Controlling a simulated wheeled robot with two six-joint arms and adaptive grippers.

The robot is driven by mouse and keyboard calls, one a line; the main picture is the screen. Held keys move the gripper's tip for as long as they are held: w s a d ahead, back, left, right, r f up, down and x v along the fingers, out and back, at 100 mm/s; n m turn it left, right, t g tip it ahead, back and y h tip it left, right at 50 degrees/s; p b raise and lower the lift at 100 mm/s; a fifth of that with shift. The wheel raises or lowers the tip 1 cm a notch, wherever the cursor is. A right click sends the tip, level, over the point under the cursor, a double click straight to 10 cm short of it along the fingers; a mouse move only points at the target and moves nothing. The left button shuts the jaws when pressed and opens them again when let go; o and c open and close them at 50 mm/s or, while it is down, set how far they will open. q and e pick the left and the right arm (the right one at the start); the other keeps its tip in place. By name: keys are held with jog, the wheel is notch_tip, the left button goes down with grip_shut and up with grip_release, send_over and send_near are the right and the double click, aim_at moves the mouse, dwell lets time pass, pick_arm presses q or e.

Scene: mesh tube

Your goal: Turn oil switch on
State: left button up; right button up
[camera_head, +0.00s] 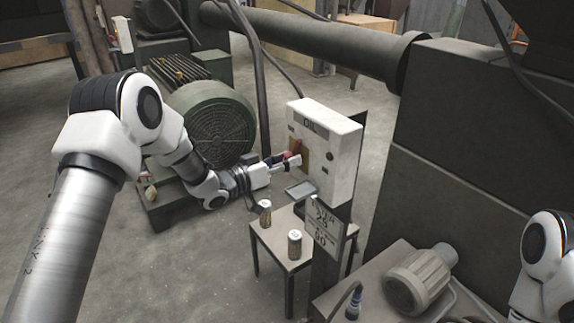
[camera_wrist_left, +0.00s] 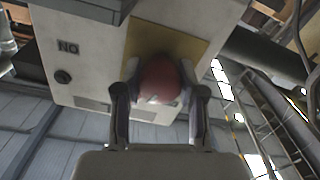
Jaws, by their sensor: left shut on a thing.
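The oil switch box (camera_head: 325,147) is a white box marked "OIL" on a post, right of centre in the head view. In the left wrist view the box (camera_wrist_left: 75,40) fills the upper left and bears the letters "NO", upside down or mirrored by the tilt. A red knob (camera_wrist_left: 159,80) sits on a tan plate (camera_wrist_left: 190,47) on its face. My left gripper (camera_head: 292,160) is at the box front, its two fingers either side of the red knob, shut on it. The knob is partly hidden by the fingers in the head view. My right gripper is out of view; only part of that arm shows.
A small table (camera_head: 270,238) with cans (camera_head: 294,243) stands below the box. A green motor (camera_head: 212,125) is behind my left arm. A grey motor (camera_head: 420,279) sits at the lower right, beside a large dark machine (camera_head: 480,130). Open floor lies at the lower left.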

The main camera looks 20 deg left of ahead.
pick_arm(q)
jog(key=m+b, duration=0.1)
jog(key=m, duration=0.1)
jog(key=m+b, duration=0.1)
jog(key=m, duration=0.1)
jog(key=m+b, duration=0.2)
jog(key=shift+f+m, duration=0.25)
jog(key=shift+m, duration=0.05)
jog(key=m+b, duration=0.2)
jog(key=m, duration=0.1)
jog(key=shift+b, duration=0.4)
jog(key=shift+r+m+b, duration=0.15)
jog(key=shift+m+b, duration=1.15)
jog(key=shift+m, duration=0.7)
jog(key=o, duration=1.2)
jog(key=shift+c, duration=0.2)
jog(key=shift+r, duration=0.1)
